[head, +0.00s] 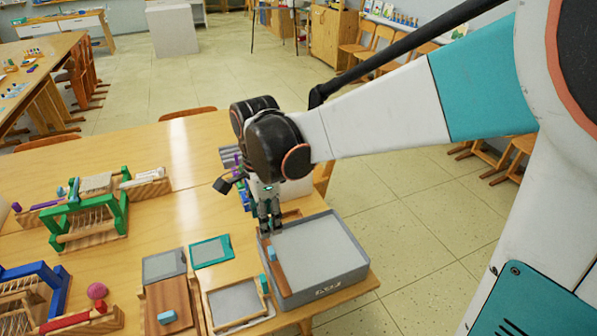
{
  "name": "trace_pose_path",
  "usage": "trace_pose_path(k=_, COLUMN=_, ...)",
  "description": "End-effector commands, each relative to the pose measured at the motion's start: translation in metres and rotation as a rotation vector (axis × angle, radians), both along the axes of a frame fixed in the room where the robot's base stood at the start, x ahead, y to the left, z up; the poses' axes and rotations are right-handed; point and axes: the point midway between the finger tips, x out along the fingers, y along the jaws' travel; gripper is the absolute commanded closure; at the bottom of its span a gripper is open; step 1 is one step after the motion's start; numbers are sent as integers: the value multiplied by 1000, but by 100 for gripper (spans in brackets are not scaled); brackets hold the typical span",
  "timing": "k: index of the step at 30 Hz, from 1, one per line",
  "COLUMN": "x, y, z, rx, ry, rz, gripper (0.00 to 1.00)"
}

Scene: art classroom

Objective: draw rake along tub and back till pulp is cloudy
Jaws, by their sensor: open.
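A grey tub (351,265) stands at the right front corner of the wooden table, with a pale, flat surface (315,245) inside it. A brown wooden bar with a small teal block on it, which looks like the rake (280,276), lies along the tub's left side. My gripper (270,231) points down at the tub's far left corner, just beyond the far end of the bar. It is open, with nothing seen between its fingers. I cannot tell whether the fingers touch the bar or the tub rim. The rake's teeth, if any, are hidden.
Left of the tub lie a framed screen (236,304), a wooden board with a blue block (167,317) and two flat panels, one grey (164,265) and one teal-edged (211,251). A green loom (88,220) stands farther left. The table's far middle is clear.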

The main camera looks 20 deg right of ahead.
Motion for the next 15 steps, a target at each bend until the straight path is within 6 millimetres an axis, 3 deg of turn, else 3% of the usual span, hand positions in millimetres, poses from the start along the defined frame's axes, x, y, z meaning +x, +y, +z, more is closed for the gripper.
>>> trace_pose_path(k=15, x=-1, y=-5, z=21, rx=-2, ry=0, rz=-1, gripper=55)
